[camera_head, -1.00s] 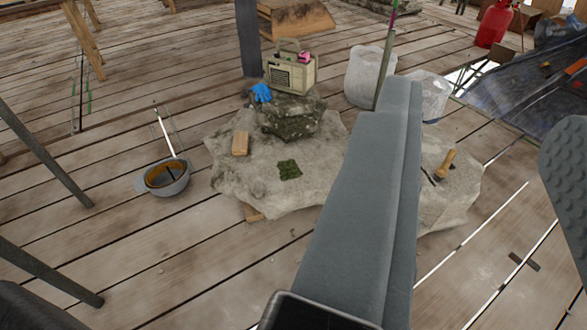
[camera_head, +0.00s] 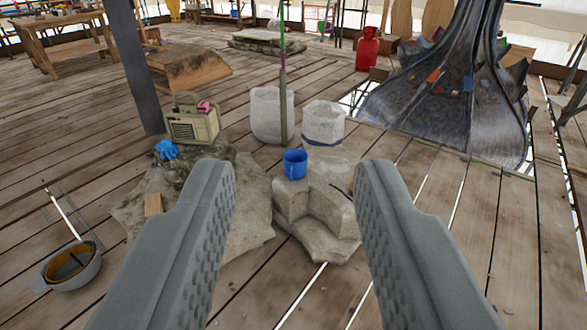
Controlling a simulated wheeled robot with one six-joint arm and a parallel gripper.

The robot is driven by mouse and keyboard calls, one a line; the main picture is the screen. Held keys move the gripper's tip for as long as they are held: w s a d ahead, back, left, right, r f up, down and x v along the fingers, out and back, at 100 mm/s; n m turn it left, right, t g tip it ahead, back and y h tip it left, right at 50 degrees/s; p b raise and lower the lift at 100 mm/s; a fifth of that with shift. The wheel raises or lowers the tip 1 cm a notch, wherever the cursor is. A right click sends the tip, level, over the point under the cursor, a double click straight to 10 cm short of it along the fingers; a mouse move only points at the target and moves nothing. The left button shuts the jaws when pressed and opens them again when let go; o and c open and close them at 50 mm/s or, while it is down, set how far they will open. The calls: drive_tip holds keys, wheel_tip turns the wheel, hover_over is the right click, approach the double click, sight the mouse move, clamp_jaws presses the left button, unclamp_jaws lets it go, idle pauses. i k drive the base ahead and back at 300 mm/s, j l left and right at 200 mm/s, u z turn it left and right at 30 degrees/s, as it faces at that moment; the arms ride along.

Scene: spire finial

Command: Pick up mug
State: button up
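A blue mug (camera_head: 295,164) stands upright on top of a pale carved stone block (camera_head: 318,206), near the middle of the view. Its handle shows at its left side. My gripper (camera_head: 288,175) is open, with its two grey textured fingers spread wide on either side of the mug in the picture. Nothing is between the fingers close to me, and the mug stands farther off, apart from them.
Two white buckets or bags (camera_head: 323,124) stand behind the mug, with a thin upright pole (camera_head: 283,105) by them. A radio (camera_head: 193,124) and blue glove (camera_head: 166,149) sit on stone at left. A hard hat (camera_head: 70,266) lies on the plank floor. Dark sheeting (camera_head: 450,100) is at right.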

sight(295, 160)
drive_tip(key=i+j, duration=0.1)
drive_tip(key=i, duration=2.05)
